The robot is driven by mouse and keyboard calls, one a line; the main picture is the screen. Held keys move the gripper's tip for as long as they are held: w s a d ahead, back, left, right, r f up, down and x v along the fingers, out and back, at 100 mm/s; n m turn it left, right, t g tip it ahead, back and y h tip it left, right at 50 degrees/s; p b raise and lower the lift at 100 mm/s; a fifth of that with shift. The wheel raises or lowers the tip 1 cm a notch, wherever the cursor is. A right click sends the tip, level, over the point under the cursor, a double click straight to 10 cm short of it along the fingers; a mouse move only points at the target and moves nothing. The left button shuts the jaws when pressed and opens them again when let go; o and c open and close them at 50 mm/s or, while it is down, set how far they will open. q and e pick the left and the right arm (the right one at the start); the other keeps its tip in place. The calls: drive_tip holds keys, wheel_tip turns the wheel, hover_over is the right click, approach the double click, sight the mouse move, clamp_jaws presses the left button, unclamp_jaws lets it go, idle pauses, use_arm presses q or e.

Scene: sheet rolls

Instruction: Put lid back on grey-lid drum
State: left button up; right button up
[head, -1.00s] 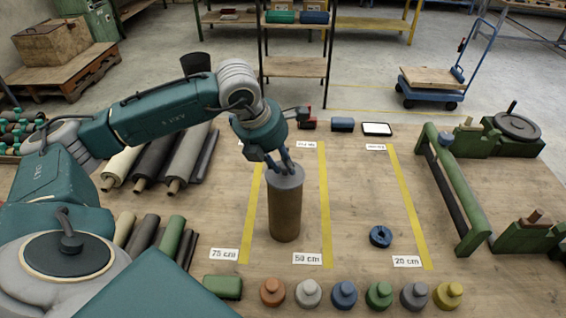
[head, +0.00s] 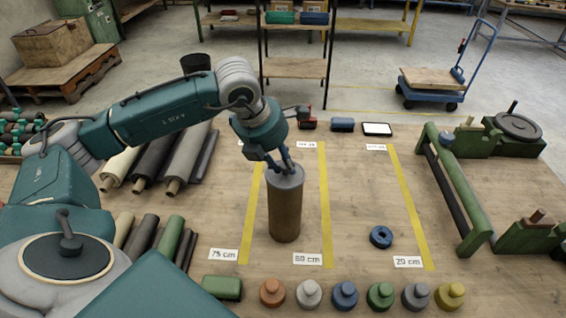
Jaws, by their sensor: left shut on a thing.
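The grey-lid drum (head: 285,213) is a tall brown cylinder standing upright on the wooden table, between two yellow lines. Its grey lid (head: 287,181) sits at the top of the drum; I cannot tell whether it is fully seated. My left gripper (head: 288,168) reaches down from above and is shut on the lid, with its fingers at the middle of the lid's top. My right gripper is not in view.
Several coloured knobbed weights (head: 345,295) line the front edge, beside a green block (head: 222,288). A blue ring (head: 381,237) lies right of the drum. Rolls (head: 188,158) lie at left. A green roller frame (head: 455,190) stands at right.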

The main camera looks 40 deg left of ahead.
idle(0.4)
use_arm(q)
drive_tip(key=o, duration=1.1)
drive_tip(key=shift+o, duration=0.4)
drive_tip(key=o, duration=0.4)
drive_tip(key=shift+o, duration=0.2)
drive_tip(key=shift+r+p, duration=1.9)
drive_tip(key=shift+r, duration=1.65)
